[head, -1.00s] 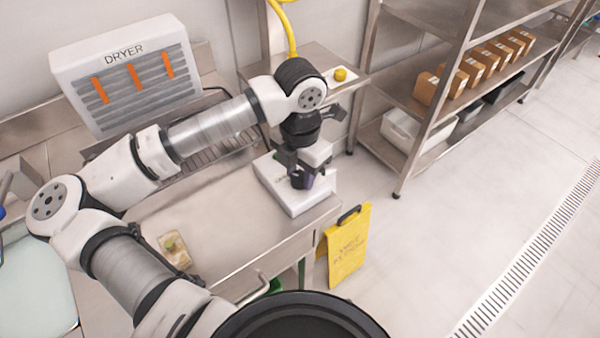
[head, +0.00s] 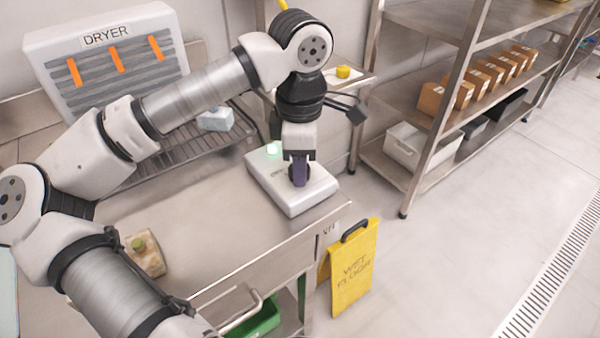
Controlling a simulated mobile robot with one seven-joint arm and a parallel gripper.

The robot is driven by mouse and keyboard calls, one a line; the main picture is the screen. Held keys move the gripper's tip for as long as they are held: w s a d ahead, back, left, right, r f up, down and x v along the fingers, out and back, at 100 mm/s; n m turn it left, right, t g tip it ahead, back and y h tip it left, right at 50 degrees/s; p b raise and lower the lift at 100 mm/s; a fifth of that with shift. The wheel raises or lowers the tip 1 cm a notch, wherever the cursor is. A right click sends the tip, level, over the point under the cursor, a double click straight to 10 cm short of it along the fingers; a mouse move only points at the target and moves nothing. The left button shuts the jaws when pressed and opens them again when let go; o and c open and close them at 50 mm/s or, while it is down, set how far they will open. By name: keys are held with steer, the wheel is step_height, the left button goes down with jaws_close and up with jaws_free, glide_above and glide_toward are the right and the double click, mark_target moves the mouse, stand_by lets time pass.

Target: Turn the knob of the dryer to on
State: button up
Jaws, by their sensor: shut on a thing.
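The dryer (head: 108,62) is a white panel with grey louvres and orange ribbons, standing at the back left of the bench. A white control box (head: 288,205) sits at the right end of the steel bench. A light on its top left (head: 273,149) glows green. My gripper (head: 299,178) points down over the right part of the box. It is shut on a dark purple knob (head: 299,174) on the box top. The gripper hides much of the knob and part of the box's lettering.
A wire rack (head: 190,145) with a pale blue block (head: 215,119) lies behind my arm. A tan block (head: 146,255) lies on the bench. A yellow wet floor sign (head: 354,268) stands by the bench's right end. Shelving (head: 410,150) with boxes stands right.

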steer(key=shift+m+b, duration=0.95)
steer(key=shift+m, duration=0.75)
steer(key=o, duration=1)
steer(key=shift+c, duration=0.2)
step_height(320, 180, up, 14)
steer(key=shift+p, duration=0.35)
